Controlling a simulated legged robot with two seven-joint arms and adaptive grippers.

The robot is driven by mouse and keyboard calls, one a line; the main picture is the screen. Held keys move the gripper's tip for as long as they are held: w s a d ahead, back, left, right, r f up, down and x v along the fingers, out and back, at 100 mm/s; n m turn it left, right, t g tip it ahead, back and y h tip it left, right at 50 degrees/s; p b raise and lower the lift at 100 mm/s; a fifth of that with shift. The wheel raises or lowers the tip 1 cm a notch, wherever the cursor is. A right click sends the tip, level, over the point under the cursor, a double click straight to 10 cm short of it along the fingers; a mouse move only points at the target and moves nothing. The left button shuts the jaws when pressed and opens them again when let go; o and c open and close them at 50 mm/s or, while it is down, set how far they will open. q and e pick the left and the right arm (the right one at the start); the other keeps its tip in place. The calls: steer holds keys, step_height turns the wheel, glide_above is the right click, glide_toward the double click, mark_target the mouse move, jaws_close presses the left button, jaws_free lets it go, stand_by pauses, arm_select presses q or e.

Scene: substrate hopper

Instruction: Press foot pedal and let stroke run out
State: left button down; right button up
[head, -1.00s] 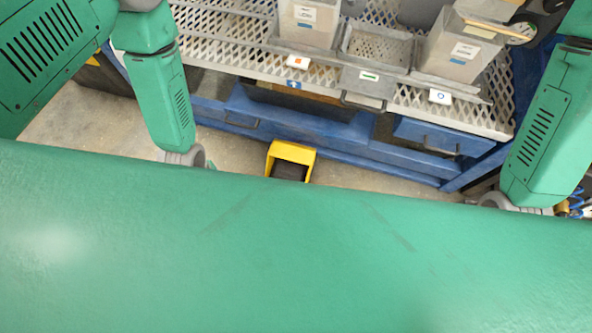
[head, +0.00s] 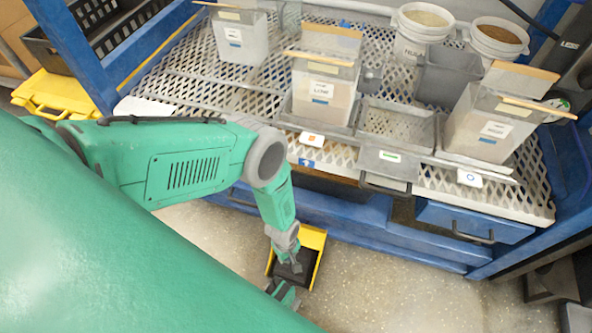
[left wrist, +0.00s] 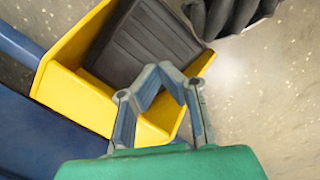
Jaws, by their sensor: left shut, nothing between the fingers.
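The foot pedal is a black ribbed plate (left wrist: 145,45) inside a yellow guard (left wrist: 75,98), on the floor in front of the blue bench. In the head view the yellow guard (head: 312,240) shows at the lower middle, partly covered by my left arm. My left gripper (left wrist: 158,72) is shut and empty, its fingertips over the near edge of the black plate. I cannot tell whether they touch it. In the head view my left gripper (head: 294,264) points down into the guard's opening. My right gripper is not in view.
The blue bench holds a mesh top with clear bins (head: 322,85), a grey tray (head: 395,125) and white buckets (head: 420,30). A blue drawer (head: 470,222) sits under it at right. A yellow case (head: 55,95) is at far left. Speckled floor (head: 400,280) right of the pedal is clear.

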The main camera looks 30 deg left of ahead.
mark_target(290, 267)
arm_select(q)
steer(key=shift+f+b, duration=0.4)
steer(key=shift+f, duration=0.1)
steer(key=f+b, duration=0.1)
steer(key=f, duration=0.1)
steer(key=f+b, duration=0.3)
steer(key=f, duration=0.1)
steer(key=shift+s+d, duration=0.15)
steer(key=shift+d, duration=0.15)
